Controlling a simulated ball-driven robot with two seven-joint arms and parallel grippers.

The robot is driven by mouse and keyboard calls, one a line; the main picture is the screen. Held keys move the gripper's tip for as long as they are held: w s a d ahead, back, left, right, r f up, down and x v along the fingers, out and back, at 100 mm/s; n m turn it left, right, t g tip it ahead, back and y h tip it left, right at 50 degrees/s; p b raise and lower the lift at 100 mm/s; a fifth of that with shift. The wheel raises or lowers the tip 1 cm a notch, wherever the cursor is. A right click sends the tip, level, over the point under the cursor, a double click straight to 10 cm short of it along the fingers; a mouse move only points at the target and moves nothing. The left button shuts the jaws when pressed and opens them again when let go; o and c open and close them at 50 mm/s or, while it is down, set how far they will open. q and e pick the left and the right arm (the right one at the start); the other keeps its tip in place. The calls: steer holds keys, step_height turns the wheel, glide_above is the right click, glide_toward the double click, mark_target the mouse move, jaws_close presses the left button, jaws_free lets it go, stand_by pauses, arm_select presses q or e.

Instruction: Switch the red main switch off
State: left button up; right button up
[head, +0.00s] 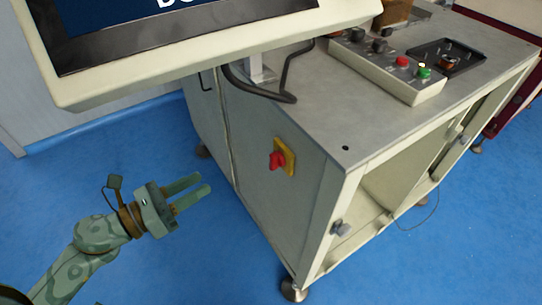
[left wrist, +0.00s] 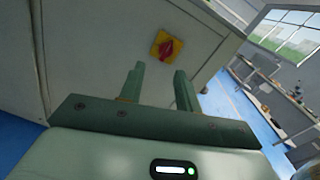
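The red main switch (head: 277,160) is a red rotary knob on a yellow plate (head: 288,157), mounted on the side panel of the light grey cabinet. It also shows in the left wrist view (left wrist: 168,47), ahead of the fingers; its knob looks tilted there. My left gripper (head: 196,189) is to the left of the switch in the head view, apart from it. Its two green fingers (left wrist: 158,84) are spread with an empty gap between them. My right gripper is in neither view.
The cabinet's worktop (head: 330,110) carries a control box (head: 388,72) with red and green buttons and a black tray (head: 440,58). A large screen (head: 190,40) overhangs the cabinet's left end. Blue floor (head: 150,150) is clear around my left arm.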

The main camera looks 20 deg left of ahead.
arm_select(q)
steer(key=d+m+h, duration=0.1)
steer(key=m, duration=0.2)
steer(key=p, duration=0.1)
glide_toward(270, 156)
steer(key=shift+m+g, duration=0.3)
steer(key=shift+g, duration=0.1)
steer(key=x, duration=0.9)
steer(key=shift+w+a+r, duration=0.1)
steer(key=shift+w+r, duration=0.1)
jaws_close()
